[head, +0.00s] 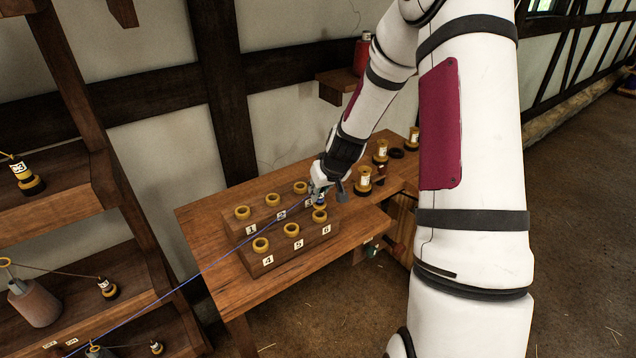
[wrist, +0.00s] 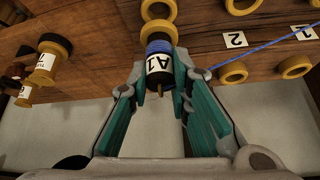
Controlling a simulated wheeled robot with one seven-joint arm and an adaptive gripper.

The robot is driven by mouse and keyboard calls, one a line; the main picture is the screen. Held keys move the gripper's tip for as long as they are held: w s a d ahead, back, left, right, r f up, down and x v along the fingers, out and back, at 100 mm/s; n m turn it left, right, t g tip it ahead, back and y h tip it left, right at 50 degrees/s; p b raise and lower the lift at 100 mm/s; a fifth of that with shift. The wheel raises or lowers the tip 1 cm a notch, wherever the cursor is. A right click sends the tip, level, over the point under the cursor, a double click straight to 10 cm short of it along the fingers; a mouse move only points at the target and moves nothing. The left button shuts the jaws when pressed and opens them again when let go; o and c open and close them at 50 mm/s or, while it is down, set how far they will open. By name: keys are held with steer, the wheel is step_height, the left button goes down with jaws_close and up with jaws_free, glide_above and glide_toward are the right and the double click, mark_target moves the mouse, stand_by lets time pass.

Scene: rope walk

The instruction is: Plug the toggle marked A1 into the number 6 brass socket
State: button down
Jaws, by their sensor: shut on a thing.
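The toggle A1 (wrist: 159,66) has a white label, a blue band and a dark end with a small brass pin. My gripper (wrist: 160,80) is shut on it, one teal finger on each side. In the head view my gripper (head: 319,192) is over the right end of the socket block (head: 290,252). The number 6 socket (head: 319,216) is a brass ring in the front right corner, just below the gripper. In the wrist view a yellow ring (wrist: 158,33) sits against the blue band; I cannot tell whether it belongs to the toggle or the block.
The number 5 socket (head: 291,230) and number 2 socket (head: 272,200) lie left of the gripper. Several labelled toggles (head: 363,182) stand to the right. A blue cord (head: 200,272) runs taut from the gripper area to the lower-left shelf. A wooden shelf (head: 60,203) stands at left.

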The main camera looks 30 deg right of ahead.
mark_target(322, 196)
steer(key=shift+f, duration=1)
steer(key=shift+f, duration=0.6)
stand_by(1.5)
steer(key=c, duration=1.8)
jaws_free()
steer(key=shift+o, duration=0.2)
steer(key=p+v, duration=0.6)
steer(key=v, duration=0.5)
steer(key=shift+r, duration=0.1)
